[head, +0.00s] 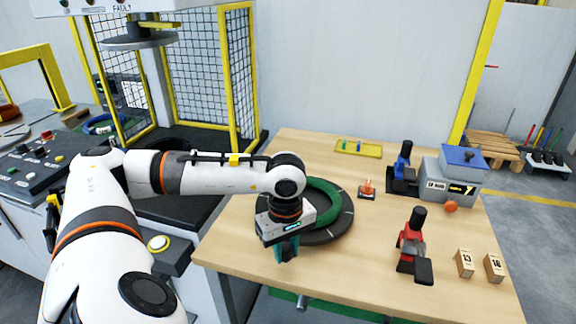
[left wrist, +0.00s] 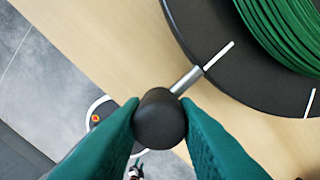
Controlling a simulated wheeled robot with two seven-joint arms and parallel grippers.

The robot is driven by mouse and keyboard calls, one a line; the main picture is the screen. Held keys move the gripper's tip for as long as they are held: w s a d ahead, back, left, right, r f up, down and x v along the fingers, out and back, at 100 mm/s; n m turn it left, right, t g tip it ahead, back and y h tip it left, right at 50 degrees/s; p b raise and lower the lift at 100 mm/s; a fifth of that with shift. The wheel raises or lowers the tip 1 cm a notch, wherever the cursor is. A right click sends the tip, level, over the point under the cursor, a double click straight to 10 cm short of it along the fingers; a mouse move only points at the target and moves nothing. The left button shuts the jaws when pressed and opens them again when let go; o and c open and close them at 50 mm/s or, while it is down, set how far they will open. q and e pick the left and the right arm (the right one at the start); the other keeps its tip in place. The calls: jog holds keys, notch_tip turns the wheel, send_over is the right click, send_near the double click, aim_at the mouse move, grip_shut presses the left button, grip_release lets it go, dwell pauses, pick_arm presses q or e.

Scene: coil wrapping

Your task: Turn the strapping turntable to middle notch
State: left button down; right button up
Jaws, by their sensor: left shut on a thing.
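The strapping turntable (head: 346,222) is a dark round disc with white marks on its rim. It lies on the wooden table, and a green coil (head: 328,194) rests on it. My left gripper (head: 287,250) is at the near left edge of the disc and partly covers it. In the left wrist view, its teal fingers are shut on a black knob (left wrist: 160,118). A short metal rod joins the knob to the turntable (left wrist: 205,30), in line with one white mark (left wrist: 218,55). I cannot tell which notch the disc is at. My right gripper is not in view.
A red and black hand tool (head: 411,245) and two numbered wooden blocks (head: 464,262) stand at the right. A blue tool (head: 403,170), a grey machine (head: 450,180), a small orange piece (head: 367,187) and a yellow tray (head: 358,148) stand farther back. A fenced machine is at the left.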

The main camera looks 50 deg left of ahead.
pick_arm(q)
jog(key=shift+w+a+r, duration=0.15)
jog(key=shift+a+r, duration=0.1)
jog(key=c, duration=1.6)
grip_release()
jog(key=o, duration=0.5)
jog(key=shift+d+f, duration=0.1)
jog(key=shift+f, duration=0.05)
notch_tip(320, 180, up, 12)
